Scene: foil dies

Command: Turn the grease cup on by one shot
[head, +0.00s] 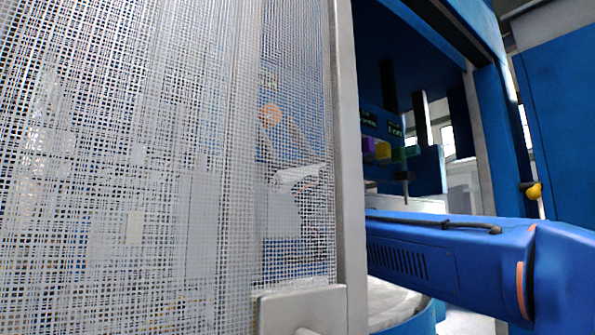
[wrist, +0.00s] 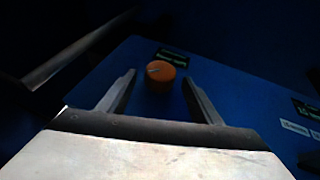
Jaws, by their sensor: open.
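The grease cup appears to be the round orange knob (wrist: 160,72) with a pale pointer mark, on a dark blue panel in the wrist view. A small black label with green text (wrist: 173,54) sits just behind it. My gripper (wrist: 159,80) is open, with one finger to the left of the knob and one to the right. Gaps show between the knob and both fingers; the depth of the fingertips relative to it is hard to judge.
A mesh guard (head: 150,150) with a grey frame post (head: 348,140) covers the left of the head view. Purple and yellow blocks (head: 375,149) are inside the blue machine. In the wrist view, more labels (wrist: 296,127) lie right on the panel and a grey bar (wrist: 75,52) left.

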